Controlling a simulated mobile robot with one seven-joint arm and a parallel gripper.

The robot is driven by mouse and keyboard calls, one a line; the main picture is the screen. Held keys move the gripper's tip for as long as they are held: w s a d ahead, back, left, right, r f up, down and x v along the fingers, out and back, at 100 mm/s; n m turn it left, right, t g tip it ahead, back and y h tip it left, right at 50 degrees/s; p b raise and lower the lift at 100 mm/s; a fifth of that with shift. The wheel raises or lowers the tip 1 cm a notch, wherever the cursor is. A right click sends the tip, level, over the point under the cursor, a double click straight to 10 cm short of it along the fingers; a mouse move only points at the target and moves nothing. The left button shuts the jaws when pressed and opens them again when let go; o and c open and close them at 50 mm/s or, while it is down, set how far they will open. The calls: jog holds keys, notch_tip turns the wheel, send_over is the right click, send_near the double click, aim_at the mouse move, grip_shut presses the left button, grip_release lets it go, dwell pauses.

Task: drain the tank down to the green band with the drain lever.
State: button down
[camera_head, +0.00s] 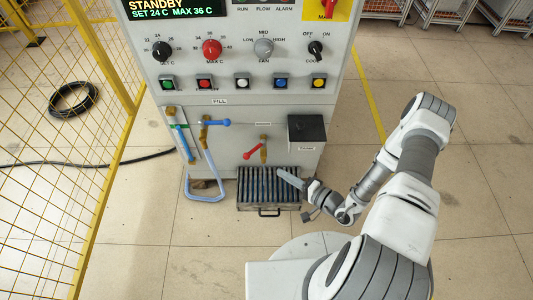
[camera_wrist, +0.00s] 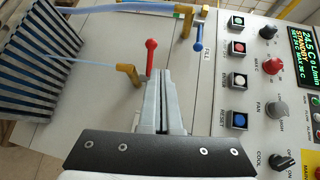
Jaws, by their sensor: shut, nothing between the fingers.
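The red drain lever (camera_head: 253,151) sits on a brass valve (camera_head: 264,143) low on the cabinet front and points left, slightly down. The wrist view shows the lever (camera_wrist: 151,58) beside its brass spout (camera_wrist: 129,74), with a thin pale blue line running from the spout toward the grate. My gripper (camera_head: 280,171) is shut and empty, lower right of the lever in the head view. Its fingertips (camera_wrist: 163,74) appear close to the lever in the wrist view; I cannot tell whether they touch. An upright blue tube with green (camera_head: 181,138) stands at left; its level is too small to read.
A blue fill lever (camera_head: 215,122) is above left of the drain, with a pale blue hose (camera_head: 213,165) below. A slatted grate (camera_head: 243,203) lies under the drain. A dark box (camera_head: 307,128) juts out at right. Yellow fencing (camera_head: 65,150) stands left.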

aim_at(255, 150)
jog(key=w+a+f+m+h+b, duration=0.1)
jog(key=w+a+f+b, duration=0.2)
jog(key=w+a, duration=0.4)
jog(key=w+f, duration=0.1)
jog(key=w, duration=0.2)
jog(key=shift+w+a+t+b, duration=0.15)
jog(key=shift+a+t+b, duration=0.2)
jog(key=shift+t, duration=0.05)
jog(key=shift+m+h, duration=0.3)
